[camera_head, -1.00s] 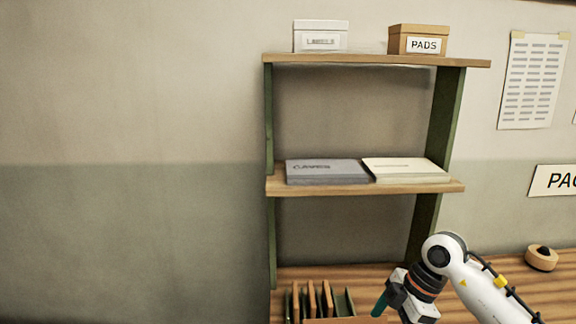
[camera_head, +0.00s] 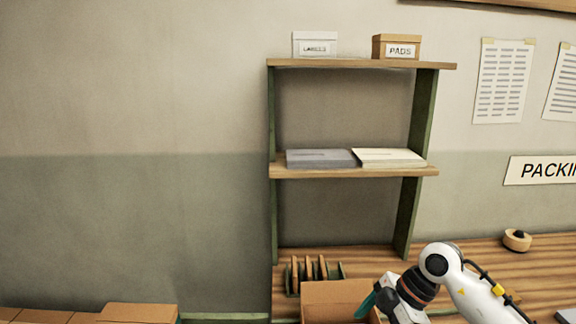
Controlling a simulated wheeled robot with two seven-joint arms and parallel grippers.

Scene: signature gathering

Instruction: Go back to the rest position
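My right arm comes in from the lower right, and its gripper (camera_head: 376,303) is low at the bench's front, beside an open cardboard box. A teal finger shows at the box's right edge. I cannot tell whether this gripper is open or shut, or whether it holds anything. My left gripper is not in view.
The wooden bench (camera_head: 455,262) carries a cardboard box (camera_head: 335,292), a rack with upright brown pieces (camera_head: 315,268) and a tape roll (camera_head: 517,240). A shelf (camera_head: 350,172) above holds paper stacks and labelled boxes. More cardboard boxes (camera_head: 140,312) stand lower left.

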